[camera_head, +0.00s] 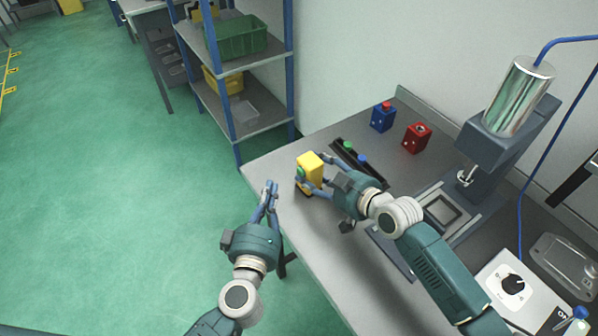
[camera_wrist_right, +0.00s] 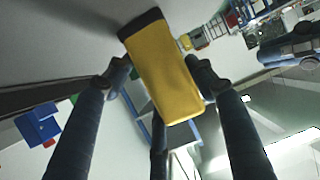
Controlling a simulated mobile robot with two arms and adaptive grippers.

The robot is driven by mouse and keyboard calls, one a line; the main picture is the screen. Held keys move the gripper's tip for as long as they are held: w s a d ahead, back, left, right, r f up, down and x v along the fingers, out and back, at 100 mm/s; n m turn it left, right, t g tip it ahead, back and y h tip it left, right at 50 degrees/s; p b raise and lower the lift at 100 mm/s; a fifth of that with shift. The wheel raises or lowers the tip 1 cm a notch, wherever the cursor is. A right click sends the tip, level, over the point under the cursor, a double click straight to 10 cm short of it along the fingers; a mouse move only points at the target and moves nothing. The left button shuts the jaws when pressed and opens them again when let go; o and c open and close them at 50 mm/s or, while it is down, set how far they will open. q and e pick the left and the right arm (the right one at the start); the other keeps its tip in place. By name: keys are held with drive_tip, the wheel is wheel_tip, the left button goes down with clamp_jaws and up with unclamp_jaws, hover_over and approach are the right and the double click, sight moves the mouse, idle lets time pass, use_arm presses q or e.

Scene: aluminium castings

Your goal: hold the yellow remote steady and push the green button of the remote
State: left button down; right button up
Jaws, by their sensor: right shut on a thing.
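The yellow remote (camera_head: 312,166) is held a little above the near-left edge of the table. Its green button (camera_head: 300,173) shows on its left side, facing my left gripper. My right gripper (camera_head: 311,171) is shut on the remote, with fingers on either side of it. In the right wrist view the remote (camera_wrist_right: 165,75) sits tilted between the two fingertips; its dark end is at the top and the button is hidden. My left gripper (camera_head: 270,184) is left of the remote, apart from it, with its fingertips close together and nothing between them.
A blue box with a red button (camera_head: 382,117) and a red box (camera_head: 417,138) stand toward the back of the table. A dark strip with green and blue buttons (camera_head: 355,158) lies behind the remote. A press (camera_head: 508,130) stands at right. A shelf (camera_head: 240,80) stands beyond the table.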

drive_tip(key=o, duration=1.3)
drive_tip(key=shift+o, duration=0.2)
